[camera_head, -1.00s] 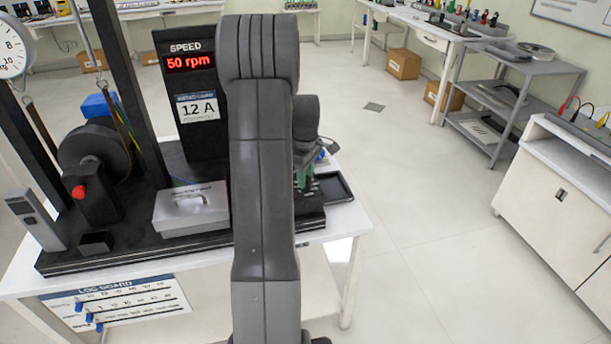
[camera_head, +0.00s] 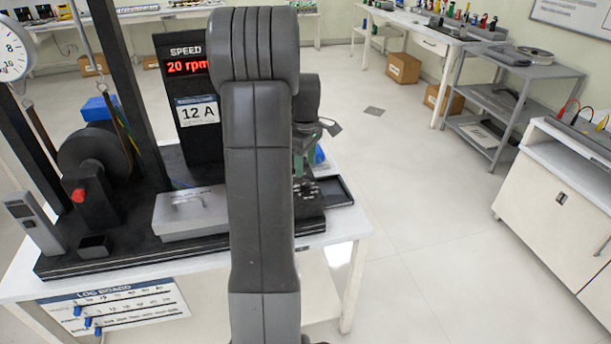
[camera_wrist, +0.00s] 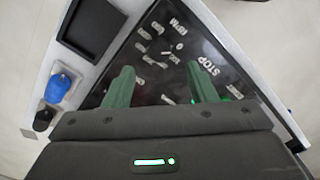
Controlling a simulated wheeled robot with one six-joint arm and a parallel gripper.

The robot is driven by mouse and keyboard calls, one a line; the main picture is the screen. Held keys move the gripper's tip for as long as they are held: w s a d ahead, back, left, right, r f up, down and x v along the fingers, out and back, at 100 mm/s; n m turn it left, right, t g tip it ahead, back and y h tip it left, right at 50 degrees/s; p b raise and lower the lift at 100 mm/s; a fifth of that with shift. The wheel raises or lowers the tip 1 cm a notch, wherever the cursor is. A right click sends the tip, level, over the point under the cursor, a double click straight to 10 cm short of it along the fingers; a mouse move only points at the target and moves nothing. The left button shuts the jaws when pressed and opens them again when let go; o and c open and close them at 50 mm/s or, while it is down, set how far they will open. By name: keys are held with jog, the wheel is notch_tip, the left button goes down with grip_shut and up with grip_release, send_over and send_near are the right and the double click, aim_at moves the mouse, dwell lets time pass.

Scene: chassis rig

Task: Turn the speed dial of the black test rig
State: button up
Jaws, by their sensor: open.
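The black test rig (camera_head: 120,225) stands on a white table, and its red speed display (camera_head: 187,66) reads 20 rpm. In the wrist view, the black control panel (camera_wrist: 160,50) shows white scale marks, an RPM label and a STOP label. The speed dial itself cannot be made out; the marks ring the area at my fingers. My gripper (camera_wrist: 163,88) has its green fingers apart, low over this panel. In the head view, my gripper (camera_head: 304,188) is partly hidden behind my arm at the rig's right end. Contact with the dial cannot be told.
A black tray (camera_head: 341,191) lies at the table's right edge, close to my gripper. A blue object (camera_wrist: 60,83) sits near it. A grey box (camera_head: 190,212) stands on the rig left of my arm. The floor to the right is clear up to a cabinet (camera_head: 560,190).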

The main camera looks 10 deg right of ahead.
aim_at(306, 182)
notch_tip(306, 182, up, 8)
jog(key=shift+f, duration=0.2)
notch_tip(306, 182, down, 14)
jog(key=shift+r, duration=0.1)
dwell(0.7)
